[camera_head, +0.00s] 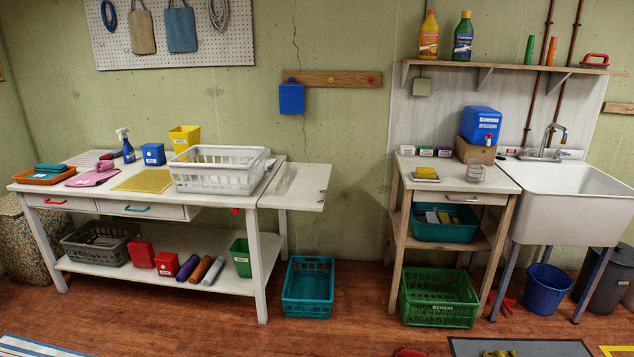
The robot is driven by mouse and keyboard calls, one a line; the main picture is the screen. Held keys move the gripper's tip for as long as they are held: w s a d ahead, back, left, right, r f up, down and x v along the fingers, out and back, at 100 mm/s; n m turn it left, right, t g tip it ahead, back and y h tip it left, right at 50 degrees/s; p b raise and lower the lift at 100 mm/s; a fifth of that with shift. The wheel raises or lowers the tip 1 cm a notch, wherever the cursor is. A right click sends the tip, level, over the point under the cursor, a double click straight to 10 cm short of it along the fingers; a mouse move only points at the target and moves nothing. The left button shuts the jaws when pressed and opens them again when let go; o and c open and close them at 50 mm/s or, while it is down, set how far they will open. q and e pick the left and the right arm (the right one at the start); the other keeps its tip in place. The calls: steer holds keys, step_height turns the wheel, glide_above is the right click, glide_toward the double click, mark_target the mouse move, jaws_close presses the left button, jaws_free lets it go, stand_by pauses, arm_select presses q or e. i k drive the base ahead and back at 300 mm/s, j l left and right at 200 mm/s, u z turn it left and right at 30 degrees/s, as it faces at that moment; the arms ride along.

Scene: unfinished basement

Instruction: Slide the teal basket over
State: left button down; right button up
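A teal basket (307,288) stands upright and looks empty on the wooden floor, just right of the long white table and below its side leaf. A second teal container (446,226) sits on the middle shelf of the small wooden stand, with yellow and pale items in it. I cannot tell from the picture alone which one is the task's basket. Neither of my grippers shows in the head view.
The long white table (285,188) holds a white crate (218,180). A green basket (439,312) stands under the wooden stand, with a blue bucket (546,291) right of it under the sink. Floor (365,285) between the floor basket and the stand is clear.

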mark_target(311, 295)
steer(key=i+u, duration=0.5)
steer(key=i, duration=1.35)
